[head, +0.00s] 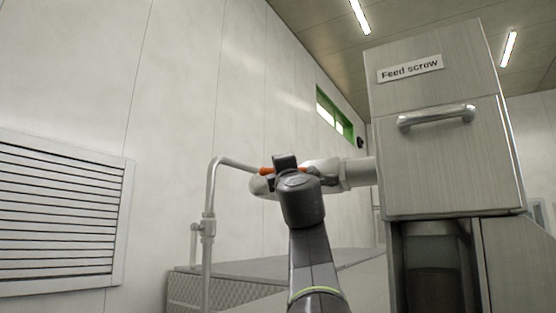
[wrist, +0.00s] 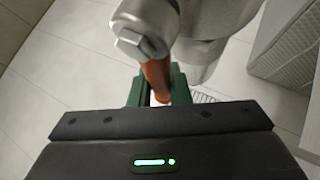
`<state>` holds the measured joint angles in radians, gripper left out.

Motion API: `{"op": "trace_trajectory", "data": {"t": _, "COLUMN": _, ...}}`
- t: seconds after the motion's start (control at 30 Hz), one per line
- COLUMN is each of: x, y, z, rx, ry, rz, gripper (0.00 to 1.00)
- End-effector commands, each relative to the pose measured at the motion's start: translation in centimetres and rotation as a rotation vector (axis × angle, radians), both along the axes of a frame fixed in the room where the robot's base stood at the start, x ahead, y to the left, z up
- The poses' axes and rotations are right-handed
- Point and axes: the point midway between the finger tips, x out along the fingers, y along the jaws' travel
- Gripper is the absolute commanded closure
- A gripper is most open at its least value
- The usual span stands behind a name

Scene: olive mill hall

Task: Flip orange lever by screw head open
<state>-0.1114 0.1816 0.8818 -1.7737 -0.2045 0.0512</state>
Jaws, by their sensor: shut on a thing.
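The orange lever (wrist: 156,76) shows in the wrist view, coming down from a metal stem with a hex nut (wrist: 140,45) on the pale valve body (wrist: 200,55). My gripper (wrist: 157,92) has its green fingers on either side of the lever and is shut on it. In the head view, orange bits of the lever (head: 266,171) show beside my dark wrist, which hides most of it and of my gripper. The valve sits on a horizontal pipe (head: 352,172) joined to the feed screw cabinet (head: 443,140).
A label reading "Feed screw" (head: 410,69) and a metal handle (head: 437,117) are on the cabinet, close to the right of my arm. A thin upright pipe (head: 208,230) bends over toward the valve from the left. A louvred vent (head: 60,215) is on the left wall.

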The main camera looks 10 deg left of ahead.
Motion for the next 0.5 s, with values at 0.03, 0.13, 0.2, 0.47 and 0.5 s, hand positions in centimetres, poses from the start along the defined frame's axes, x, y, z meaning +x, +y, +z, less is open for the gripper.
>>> {"op": "trace_trajectory", "data": {"t": 0.03, "x": 0.0, "y": 0.0, "z": 0.4, "rx": -0.018, "ry": 0.01, "rz": 0.001, "gripper": 1.0}}
{"op": "trace_trajectory", "data": {"t": 0.13, "x": 0.0, "y": 0.0, "z": -0.1, "rx": -0.056, "ry": 0.024, "rz": 0.0, "gripper": 1.0}}
{"op": "trace_trajectory", "data": {"t": 0.2, "x": 0.0, "y": 0.0, "z": -0.3, "rx": -0.076, "ry": 0.031, "rz": 0.0, "gripper": 1.0}}
{"op": "trace_trajectory", "data": {"t": 0.47, "x": -0.1, "y": 0.1, "z": -0.9, "rx": -0.112, "ry": 0.045, "rz": 0.001, "gripper": 1.0}}
{"op": "trace_trajectory", "data": {"t": 0.5, "x": -0.1, "y": 0.1, "z": -0.9, "rx": -0.114, "ry": 0.045, "rz": 0.001, "gripper": 1.0}}
